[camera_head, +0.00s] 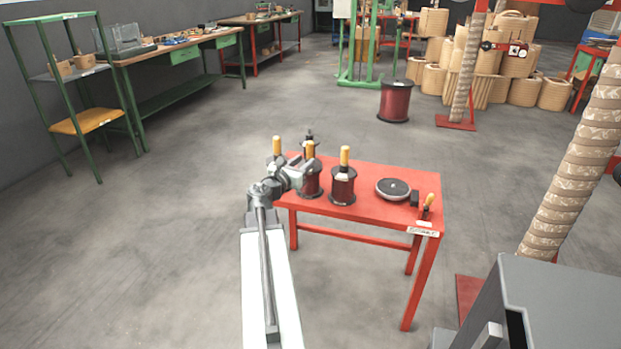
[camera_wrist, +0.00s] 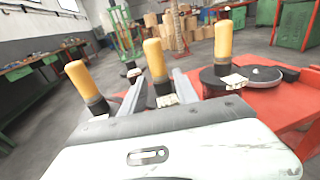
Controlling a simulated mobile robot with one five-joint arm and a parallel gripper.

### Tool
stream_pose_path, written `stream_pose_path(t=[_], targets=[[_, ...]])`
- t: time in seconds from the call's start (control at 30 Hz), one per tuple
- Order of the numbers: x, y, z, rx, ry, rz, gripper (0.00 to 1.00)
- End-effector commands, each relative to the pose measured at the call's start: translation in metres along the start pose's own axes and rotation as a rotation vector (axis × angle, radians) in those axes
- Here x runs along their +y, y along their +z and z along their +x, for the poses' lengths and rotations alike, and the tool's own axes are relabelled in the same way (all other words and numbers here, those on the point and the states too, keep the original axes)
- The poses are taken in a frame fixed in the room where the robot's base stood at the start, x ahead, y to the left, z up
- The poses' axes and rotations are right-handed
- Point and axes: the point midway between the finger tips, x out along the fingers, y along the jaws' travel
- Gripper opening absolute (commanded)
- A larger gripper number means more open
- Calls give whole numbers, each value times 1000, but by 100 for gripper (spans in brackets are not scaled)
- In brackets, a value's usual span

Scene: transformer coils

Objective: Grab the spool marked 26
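Several dark red spools stand upright at the left half of the red table (camera_head: 371,208). A middle spool (camera_head: 311,182) has a yellow handle, which also shows in the wrist view (camera_wrist: 156,60). My gripper (camera_head: 305,167) is at this handle; in the wrist view its fingers (camera_wrist: 158,92) are apart, one on each side of the handle's lower part. Another spool (camera_head: 343,188) stands to the right, its yellow handle upright. A further yellow handle (camera_head: 277,146) rises at the left, its spool mostly hidden by my gripper. White tags show, but their numbers are unreadable.
A dark-topped handle (camera_head: 309,136) stands behind. A round black disc (camera_head: 393,189) and an orange-handled tool (camera_head: 428,203) lie on the table's right side. A rope-wrapped column (camera_head: 575,150) stands at the right. The floor left of the table is clear.

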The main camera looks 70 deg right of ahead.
Motion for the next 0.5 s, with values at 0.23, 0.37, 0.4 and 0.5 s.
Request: stream_pose_path(t=[0.23,0.37,0.4,0.5], targets=[[1,0,26,1,-2,2,36],[1,0,28,1,0,2,36],[1,0,31,1,0,2,36],[2,0,46,1,-1,2,36]])
